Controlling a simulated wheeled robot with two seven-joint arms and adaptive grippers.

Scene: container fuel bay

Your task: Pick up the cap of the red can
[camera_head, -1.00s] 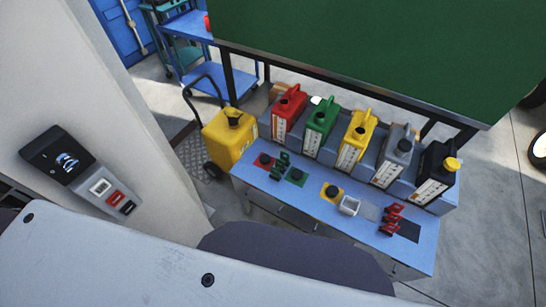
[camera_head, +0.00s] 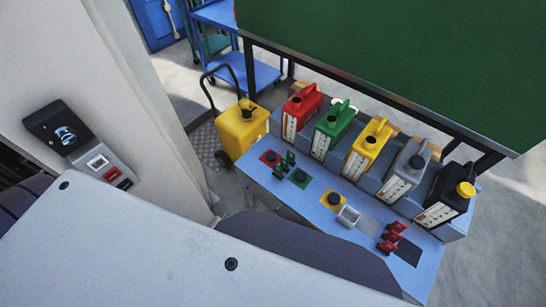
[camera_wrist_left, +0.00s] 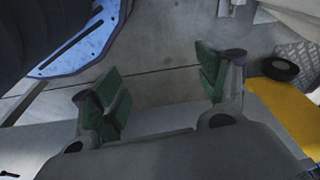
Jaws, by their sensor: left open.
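The red can (camera_head: 302,108) stands upright at the left end of the row of cans, in the head view. A dark round spot shows on its top; I cannot tell whether this is a cap or an opening. A dark, round, cap-like piece (camera_head: 270,157) sits on a red patch on the blue bench in front of it. My left gripper (camera_wrist_left: 160,95) shows in the left wrist view with its green-padded fingers wide apart and nothing between them. Pale floor lies behind it. The left gripper does not show in the head view. My right gripper is not seen.
Green (camera_head: 333,126), yellow (camera_head: 367,149), grey (camera_head: 404,172) and black (camera_head: 444,204) cans stand right of the red one. Small green and red pieces lie on the bench (camera_head: 318,205). A yellow wheeled tank (camera_head: 240,130) stands left of it. A white pillar (camera_head: 130,90) is farther left.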

